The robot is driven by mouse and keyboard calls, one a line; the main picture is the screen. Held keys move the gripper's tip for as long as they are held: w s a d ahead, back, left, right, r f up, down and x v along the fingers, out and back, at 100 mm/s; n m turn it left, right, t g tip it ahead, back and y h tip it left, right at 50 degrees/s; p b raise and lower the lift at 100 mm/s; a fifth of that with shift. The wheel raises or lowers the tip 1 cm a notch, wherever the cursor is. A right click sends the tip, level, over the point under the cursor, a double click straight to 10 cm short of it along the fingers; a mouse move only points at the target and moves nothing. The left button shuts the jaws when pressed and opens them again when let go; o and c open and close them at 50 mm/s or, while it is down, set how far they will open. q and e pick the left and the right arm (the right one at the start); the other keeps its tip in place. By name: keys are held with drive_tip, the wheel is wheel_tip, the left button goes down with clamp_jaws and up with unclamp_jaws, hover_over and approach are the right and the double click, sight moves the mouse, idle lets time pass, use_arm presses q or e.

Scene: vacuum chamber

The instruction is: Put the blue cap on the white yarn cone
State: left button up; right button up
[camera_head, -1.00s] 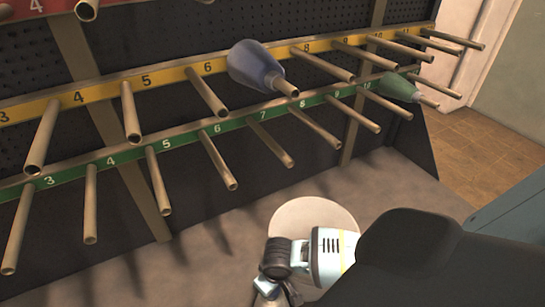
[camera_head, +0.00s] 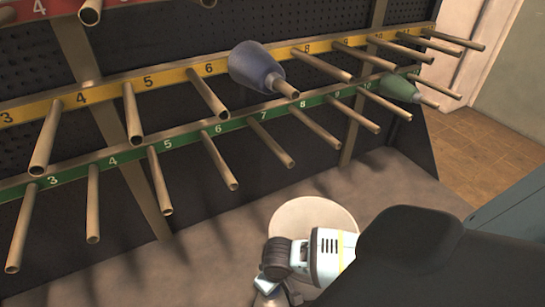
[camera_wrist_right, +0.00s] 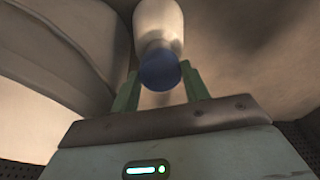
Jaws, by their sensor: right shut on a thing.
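In the right wrist view, the blue cap (camera_wrist_right: 159,72) sits between the two green fingers of my right gripper (camera_wrist_right: 160,68), which is shut on it. The white yarn cone (camera_wrist_right: 158,20) is just beyond, its narrow end toward the cap. The cap overlaps that end in the picture; I cannot tell whether it is seated on it or only in front of it. In the head view my right arm reaches down at the bottom middle, and its fingers, the cap and the white cone cannot be made out there. My left gripper is not in view.
A dark rack with numbered yellow (camera_head: 182,74) and green (camera_head: 184,138) rails carries several protruding pegs. A blue-grey cone (camera_head: 256,68) and a green cone (camera_head: 398,87) hang on pegs. A pale round disc (camera_head: 312,212) lies behind my right arm. Floor left of it is clear.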

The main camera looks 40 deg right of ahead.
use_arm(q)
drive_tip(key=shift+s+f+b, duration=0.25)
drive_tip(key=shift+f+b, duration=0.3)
use_arm(e)
drive_tip(key=shift+f, duration=1.55)
drive_tip(key=o, duration=1)
drive_tip(key=shift+o, duration=0.2)
drive_tip(key=r, duration=0.2)
drive_tip(key=r+p, duration=0.1)
drive_tip(key=r, duration=0.1)
drive_tip(key=r+p, duration=0.1)
drive_tip(key=r, duration=0.2)
drive_tip(key=shift+s, duration=0.35)
drive_tip(key=shift+s+r, duration=0.1)
drive_tip(key=shift+r, duration=0.25)
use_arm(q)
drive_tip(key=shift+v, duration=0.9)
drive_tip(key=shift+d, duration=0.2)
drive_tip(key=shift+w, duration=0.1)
